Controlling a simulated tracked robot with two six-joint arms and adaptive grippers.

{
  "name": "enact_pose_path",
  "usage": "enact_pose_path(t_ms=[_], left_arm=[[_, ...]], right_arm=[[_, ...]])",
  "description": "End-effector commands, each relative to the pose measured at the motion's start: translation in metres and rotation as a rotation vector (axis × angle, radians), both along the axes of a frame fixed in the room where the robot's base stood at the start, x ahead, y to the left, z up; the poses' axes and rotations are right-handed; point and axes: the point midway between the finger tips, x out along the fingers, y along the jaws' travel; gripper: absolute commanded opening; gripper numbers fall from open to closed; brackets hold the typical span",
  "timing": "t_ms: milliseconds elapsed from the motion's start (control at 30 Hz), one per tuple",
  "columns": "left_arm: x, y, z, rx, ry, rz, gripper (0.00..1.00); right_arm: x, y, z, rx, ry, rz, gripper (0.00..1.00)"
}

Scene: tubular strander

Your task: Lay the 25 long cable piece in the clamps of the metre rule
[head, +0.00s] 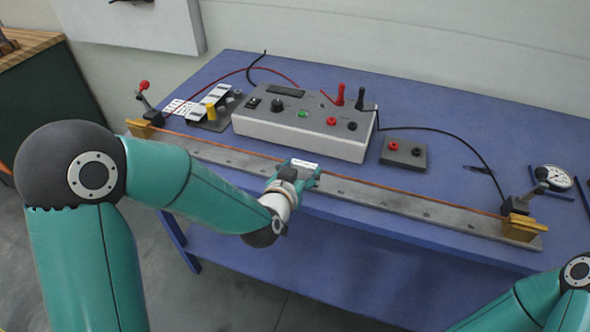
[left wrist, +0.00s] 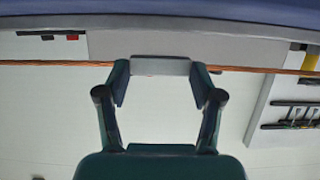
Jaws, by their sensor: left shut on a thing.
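The long copper-coloured cable piece (head: 400,191) runs straight along the metre rule (head: 415,207), a grey bar near the bench's front edge. Its ends reach the left brass clamp (head: 141,129) and the right brass clamp (head: 518,229); I cannot tell whether they sit inside. My left gripper (head: 303,170) is shut on the cable's middle, at a pale tag (head: 301,163). In the left wrist view the tag (left wrist: 160,66) lies between the fingers, with the cable (left wrist: 55,63) passing out both sides. My right gripper is out of view; only part of that arm shows.
A grey instrument box (head: 300,130) with knobs and terminals stands behind the rule. A small terminal block (head: 403,154) is to its right. Black and red leads curve over the bench. A round dial gauge (head: 556,178) lies at the right. Bench space between block and gauge is mostly clear.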

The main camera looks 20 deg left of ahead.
Motion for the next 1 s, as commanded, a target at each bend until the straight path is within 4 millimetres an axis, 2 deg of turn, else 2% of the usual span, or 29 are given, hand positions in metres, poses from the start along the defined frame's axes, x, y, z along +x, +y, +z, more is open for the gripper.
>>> enact_pose_path(t_ms=[100,133,267,567,733,867,1000], left_arm=[[0.0,0.0,0.001,0.001,-0.002,0.001,0.17],[0.0,0.0,-0.001,0.001,0.002,0.001,0.71],[0.0,0.0,0.0,0.001,0.001,0.001,0.91],[0.0,0.0,0.0,0.001,0.001,0.001,0.91],[-0.007,0.0,0.003,0.001,0.001,0.0,0.91],[-0.023,0.001,0.009,0.0,-0.001,0.001,0.91],[-0.05,0.002,0.019,0.0,-0.002,0.0,0.91]], right_arm=[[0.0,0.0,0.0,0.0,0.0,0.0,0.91],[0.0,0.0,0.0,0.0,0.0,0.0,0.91],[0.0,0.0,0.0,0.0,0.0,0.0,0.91],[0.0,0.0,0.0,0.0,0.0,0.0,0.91],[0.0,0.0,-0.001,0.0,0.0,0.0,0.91],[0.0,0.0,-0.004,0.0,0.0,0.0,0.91],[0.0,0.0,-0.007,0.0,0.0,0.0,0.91]])
